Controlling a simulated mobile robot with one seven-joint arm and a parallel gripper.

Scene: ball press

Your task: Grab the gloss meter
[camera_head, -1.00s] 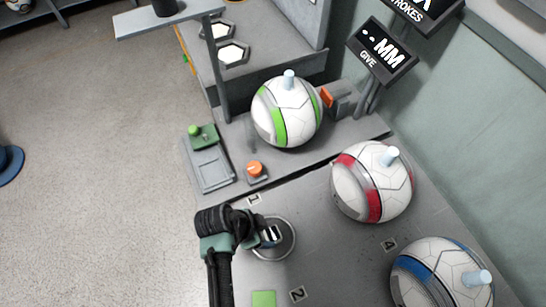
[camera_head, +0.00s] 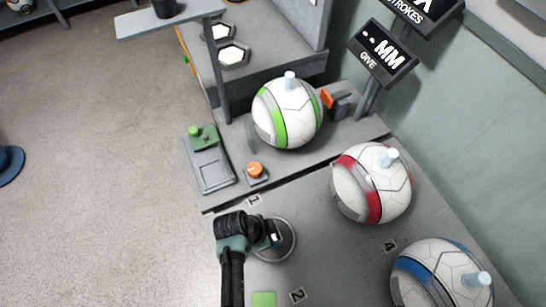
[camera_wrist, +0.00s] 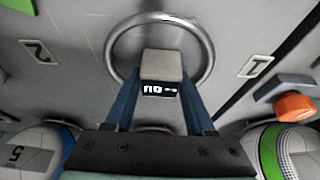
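I take the gloss meter (camera_wrist: 161,66) to be the small grey block with a lit black display on its end. In the wrist view it stands inside a shiny metal ring (camera_wrist: 207,50) on the grey bench. The two blue fingers of my gripper (camera_wrist: 161,85) reach down on either side of it, very close to its sides. I see no clear grip on it. In the head view my gripper (camera_head: 268,236) is over the ring (camera_head: 291,247) and hides much of the meter.
A ball with green bands (camera_head: 288,112) sits behind, beside an orange knob (camera_head: 255,170) and a green-buttoned device (camera_head: 206,158). Balls with red (camera_head: 372,183) and blue (camera_head: 440,275) patches stand to the right. A green square (camera_head: 263,299) lies at the near bench edge.

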